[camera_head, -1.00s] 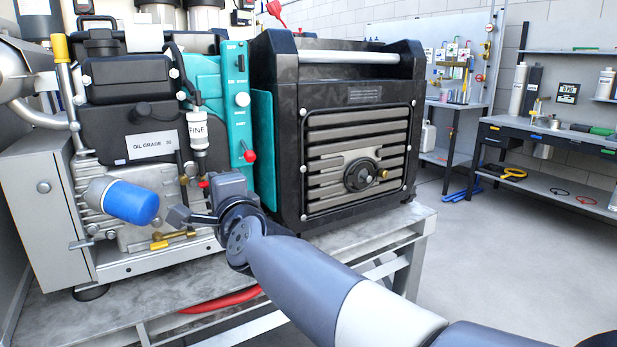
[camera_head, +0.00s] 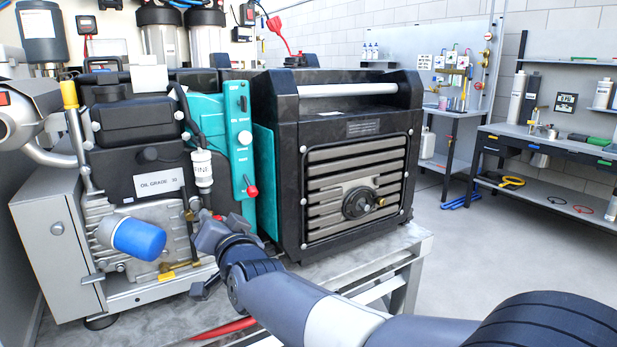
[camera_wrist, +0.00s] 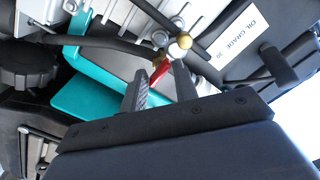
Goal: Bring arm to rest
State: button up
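My gripper (camera_head: 203,262) is in front of the engine's lower right part in the head view, above the metal table. My arm comes in from the lower right. In the wrist view, the two fingers of my gripper (camera_wrist: 159,84) stand apart. I cannot tell whether the fingers touch the red tip. Nothing is seen clamped between them.
The engine with a blue oil filter (camera_head: 139,238), a teal panel with a red-knobbed lever (camera_head: 252,191) and a black generator housing (camera_head: 358,170) stand close to my gripper on the metal table (camera_head: 405,244). Open floor (camera_head: 460,250) lies to the right, before a workbench (camera_head: 560,146).

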jog(key=shift+a+r+n+p, duration=0.1)
jog(key=shift+n+p, duration=2.9)
jog(key=shift+p, duration=0.1)
jog(key=shift+s, duration=0.1)
